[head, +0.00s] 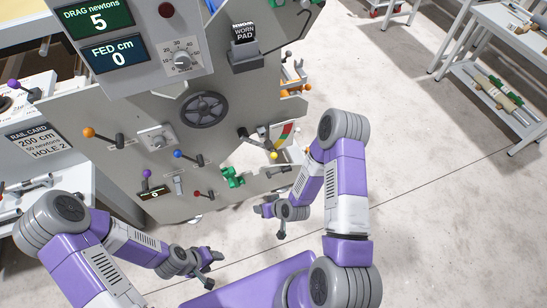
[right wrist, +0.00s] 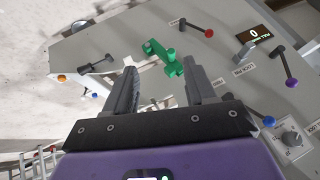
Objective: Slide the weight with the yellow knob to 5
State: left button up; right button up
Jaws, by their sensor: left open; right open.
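A yellow knob (head: 273,155) shows in the head view, low on the right side of the grey machine panel. It sits beside a dark bar and a gauge with a coloured scale (head: 287,132); the weight itself and its scale marks are too small to read. A yellow-orange knob (right wrist: 62,78) also shows at the left of the right wrist view. My right gripper (head: 268,212) is open and empty, below the yellow knob and apart from it. Its fingers (right wrist: 160,82) point toward a green part on the panel. My left gripper (head: 213,268) is open and empty, low in front of the panel.
The green part (head: 232,178) sticks out left of the yellow knob. Orange (head: 89,132), blue (head: 178,154) and purple (head: 146,173) lever knobs and a handwheel (head: 205,109) crowd the panel.

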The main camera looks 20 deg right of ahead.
jog(key=w+d+f+n+t+b, duration=0.1)
jog(key=w+d+t+b, duration=0.1)
jog(key=w+d+t, duration=0.4)
jog(key=n+t+h+b, duration=0.2)
jog(key=t, duration=0.4)
send_near(273, 156)
jog(key=w+f, duration=0.1)
jog(key=w, duration=0.2)
jog(key=w+b, duration=0.2)
jog(key=w, duration=0.6)
jog(key=shift+a+r, duration=0.1)
pick_arm(q)
notch_tip(273, 156, down, 7)
pick_arm(e)
jog(key=shift+c, duration=0.3)
jog(key=shift+s, duration=0.1)
grip_shut()
